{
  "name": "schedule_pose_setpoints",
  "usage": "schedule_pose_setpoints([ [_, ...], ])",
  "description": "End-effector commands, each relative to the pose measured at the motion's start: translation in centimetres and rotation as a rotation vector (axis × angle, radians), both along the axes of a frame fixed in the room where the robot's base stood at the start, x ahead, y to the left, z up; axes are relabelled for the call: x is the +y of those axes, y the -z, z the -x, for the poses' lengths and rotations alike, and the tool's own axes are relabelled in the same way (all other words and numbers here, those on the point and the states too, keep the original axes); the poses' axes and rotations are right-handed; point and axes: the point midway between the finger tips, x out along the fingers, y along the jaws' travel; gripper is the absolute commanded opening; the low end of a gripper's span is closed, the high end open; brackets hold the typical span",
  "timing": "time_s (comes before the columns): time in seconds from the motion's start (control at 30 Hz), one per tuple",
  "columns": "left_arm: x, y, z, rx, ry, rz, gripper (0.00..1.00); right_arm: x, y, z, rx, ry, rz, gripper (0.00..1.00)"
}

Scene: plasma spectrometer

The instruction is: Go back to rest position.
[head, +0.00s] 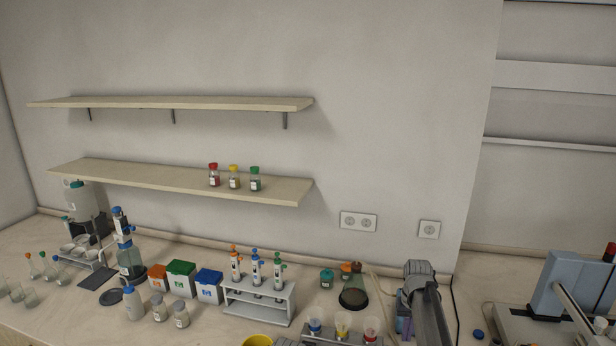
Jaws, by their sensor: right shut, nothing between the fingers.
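My right arm comes in at the bottom, right of centre, over the bench. My right gripper (405,302) is small in the head view, beside the arm's grey wrist, and is shut and empty. A small purple thing shows just below it, and I cannot tell whether they touch. My left gripper is not in view.
Left of my right arm stand a dark flask (354,297) and a rack with coloured funnels (342,326). Further left are a pipette stand (258,298), coloured boxes (181,279) and jars (158,307). A blue-grey instrument (560,285) stands right. Shelves (180,178) hang above.

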Motion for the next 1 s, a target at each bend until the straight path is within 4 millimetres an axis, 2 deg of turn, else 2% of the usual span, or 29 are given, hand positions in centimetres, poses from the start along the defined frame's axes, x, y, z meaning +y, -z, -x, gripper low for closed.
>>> schedule_pose_setpoints([
  [0.27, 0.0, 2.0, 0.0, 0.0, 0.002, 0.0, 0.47, 7.5, 2.0, 5.3, 0.013, -0.119, 0.018, 0.0],
  [0.37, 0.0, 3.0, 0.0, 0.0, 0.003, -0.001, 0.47, 11.0, 3.0, 8.4, 0.02, -0.184, 0.027, 0.0],
  [0.5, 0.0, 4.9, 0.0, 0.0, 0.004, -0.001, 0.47, 16.6, 4.8, 14.9, 0.032, -0.309, 0.048, 0.0],
  [0.6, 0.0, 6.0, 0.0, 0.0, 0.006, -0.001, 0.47, 19.5, 5.9, 19.3, 0.038, -0.394, 0.064, 0.0],
  [0.7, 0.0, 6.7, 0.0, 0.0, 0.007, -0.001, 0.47, 21.2, 6.5, 22.4, 0.041, -0.455, 0.076, 0.0],
  [0.8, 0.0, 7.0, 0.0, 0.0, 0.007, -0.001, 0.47, 22.1, 6.9, 24.2, 0.043, -0.492, 0.084, 0.0],
  [1.0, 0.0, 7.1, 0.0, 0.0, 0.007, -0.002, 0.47, 22.6, 6.9, 24.9, 0.046, -0.512, 0.088, 0.0],
])
